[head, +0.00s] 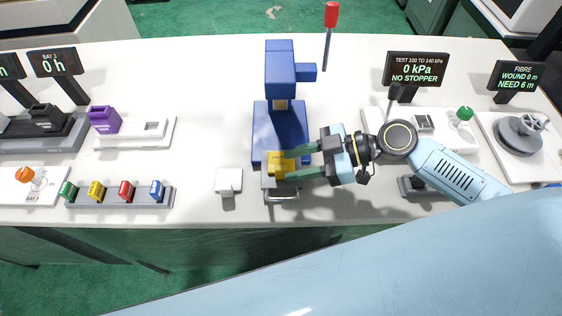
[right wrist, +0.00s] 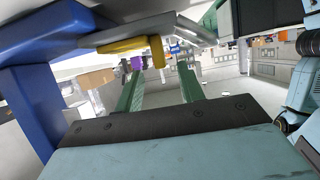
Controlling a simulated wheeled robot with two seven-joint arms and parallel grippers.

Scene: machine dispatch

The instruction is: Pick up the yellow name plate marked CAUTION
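The yellow name plate (head: 279,166) sits at the front of the blue press (head: 281,130), above its grey base. Small lettering on it is too blurred to read. My right gripper (head: 286,165) reaches in from the right, with its green fingers apart and their tips at the plate, partly covering it. In the right wrist view the fingers (right wrist: 160,75) are spread with a clear gap, and yellow parts (right wrist: 157,52) show beyond the tips. I cannot tell whether the fingers touch the plate. My left gripper is not in view.
A red-tipped lever (head: 331,15) rises behind the press. A small white block (head: 228,181) stands left of its base. A grey rack (head: 120,196) with several coloured pieces lies farther left. A pressure display (head: 415,69) and a winding reel (head: 520,134) stand at right.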

